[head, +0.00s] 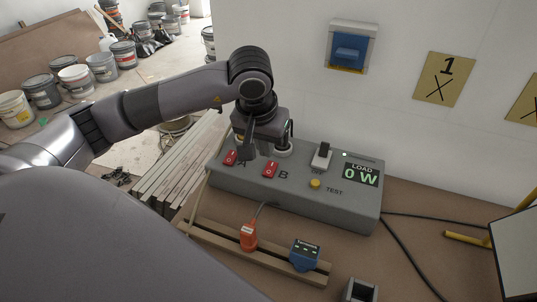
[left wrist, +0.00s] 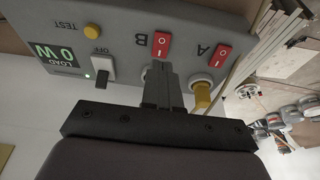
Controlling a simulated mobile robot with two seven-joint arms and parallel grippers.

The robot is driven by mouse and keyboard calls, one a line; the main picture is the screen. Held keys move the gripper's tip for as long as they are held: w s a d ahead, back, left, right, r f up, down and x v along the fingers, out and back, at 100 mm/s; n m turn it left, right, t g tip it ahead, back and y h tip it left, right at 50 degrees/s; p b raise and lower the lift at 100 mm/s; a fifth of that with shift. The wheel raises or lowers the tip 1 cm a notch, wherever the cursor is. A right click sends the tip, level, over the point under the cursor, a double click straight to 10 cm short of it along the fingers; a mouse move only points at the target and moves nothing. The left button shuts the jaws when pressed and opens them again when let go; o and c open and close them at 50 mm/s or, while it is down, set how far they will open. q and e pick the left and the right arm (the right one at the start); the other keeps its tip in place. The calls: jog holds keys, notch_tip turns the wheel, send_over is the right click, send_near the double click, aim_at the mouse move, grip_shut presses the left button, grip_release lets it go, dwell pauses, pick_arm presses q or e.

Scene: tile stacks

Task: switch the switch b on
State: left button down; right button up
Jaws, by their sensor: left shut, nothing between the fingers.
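The grey control box (head: 225,181) stands on the bench with two red rocker switches. Switch B (head: 270,169) is right of switch A (head: 230,157) in the head view. The left wrist view is turned round, with switch B (left wrist: 162,46) left of switch A (left wrist: 215,55). Both carry I and O marks; I cannot tell which side is pressed. My left gripper (head: 248,154) is shut and empty, low over the box behind the switches. In the left wrist view its fingertips (left wrist: 160,66) are close to switch B's edge; contact is unclear. My right gripper does not show.
The box also has a black-and-white switch marked OFF (head: 321,156), a yellow TEST button (head: 315,183) and a display (head: 361,174) reading 0 W. An orange plug (head: 248,237) and a blue plug-like unit (head: 305,254) sit on a wooden rail in front.

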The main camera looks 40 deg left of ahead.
pick_arm(q)
jog(key=v, duration=0.7)
jog(key=shift+s, duration=0.3)
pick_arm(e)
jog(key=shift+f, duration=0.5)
pick_arm(q)
jog(key=shift+w+f, duration=0.1)
